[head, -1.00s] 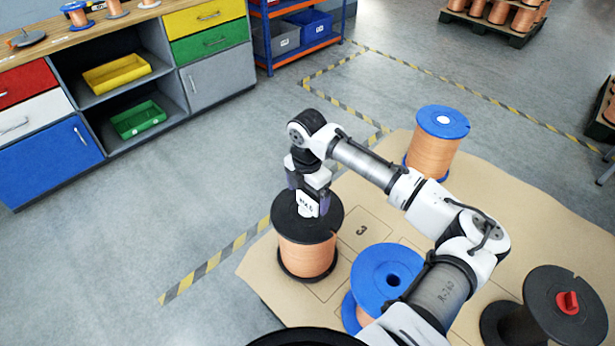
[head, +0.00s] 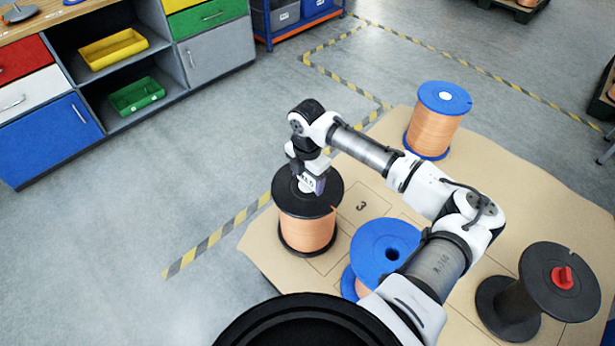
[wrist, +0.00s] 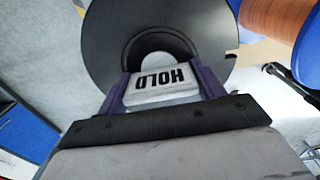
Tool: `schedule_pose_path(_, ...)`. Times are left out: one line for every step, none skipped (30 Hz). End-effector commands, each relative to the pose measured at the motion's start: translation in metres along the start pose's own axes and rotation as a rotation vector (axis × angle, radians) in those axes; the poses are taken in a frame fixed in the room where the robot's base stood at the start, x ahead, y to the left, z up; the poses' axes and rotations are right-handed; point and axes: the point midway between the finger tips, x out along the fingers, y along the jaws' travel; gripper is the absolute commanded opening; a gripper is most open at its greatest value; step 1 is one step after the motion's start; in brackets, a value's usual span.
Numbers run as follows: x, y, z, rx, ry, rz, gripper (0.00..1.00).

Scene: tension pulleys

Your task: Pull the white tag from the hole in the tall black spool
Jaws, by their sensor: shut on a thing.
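The tall black spool (head: 307,232) has black flanges and copper-coloured wire, and stands upright on the tan mat. My gripper (head: 312,181) is over its top flange, tilted. In the wrist view its purple fingers (wrist: 162,84) are shut on the sides of the white tag (wrist: 160,82), which reads HOLD upside down there. The tag also shows in the head view (head: 307,183).
A blue spool (head: 383,244) stands close on the right, under my arm. Another blue spool (head: 434,132) with a white cap is behind. A black spool with a red plug (head: 562,278) is at lower right. The tan mat (head: 490,180) has free room at back right.

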Motion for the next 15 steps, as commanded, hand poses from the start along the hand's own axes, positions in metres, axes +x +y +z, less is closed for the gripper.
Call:
schedule_pose_path(-0.0002,-0.0001,0.0000,0.000,0.000,0.000,0.46)
schedule_pose_path(-0.0003,-0.0001,0.0000,0.000,0.000,0.000,0.46)
schedule_pose_path(-0.0004,-0.0001,0.0000,0.000,0.000,0.000,0.46)
schedule_pose_path(-0.0007,-0.0001,0.0000,0.000,0.000,0.000,0.46)
schedule_pose_path(-0.0010,-0.0001,0.0000,0.000,0.000,0.000,0.46)
schedule_pose_path(-0.0016,0.0000,0.0000,0.000,0.000,0.000,0.46)
schedule_pose_path(-0.0022,0.0000,0.0000,0.000,0.000,0.000,0.46)
schedule_pose_path(-0.0028,0.0000,0.0000,0.000,0.000,0.000,0.46)
schedule_pose_path(-0.0037,0.0000,0.0000,0.000,0.000,0.000,0.46)
schedule_pose_path(-0.0043,0.0000,0.0000,0.000,0.000,0.000,0.46)
schedule_pose_path(-0.0050,0.0000,0.0000,0.000,0.000,0.000,0.46)
schedule_pose_path(-0.0058,0.0000,0.0000,0.000,0.000,0.000,0.46)
schedule_pose_path(-0.0064,0.0000,0.0000,0.000,0.000,0.000,0.46)
schedule_pose_path(-0.0070,0.0000,0.0000,0.000,0.000,0.000,0.46)
schedule_pose_path(-0.0078,0.0000,0.0000,0.000,0.000,0.000,0.46)
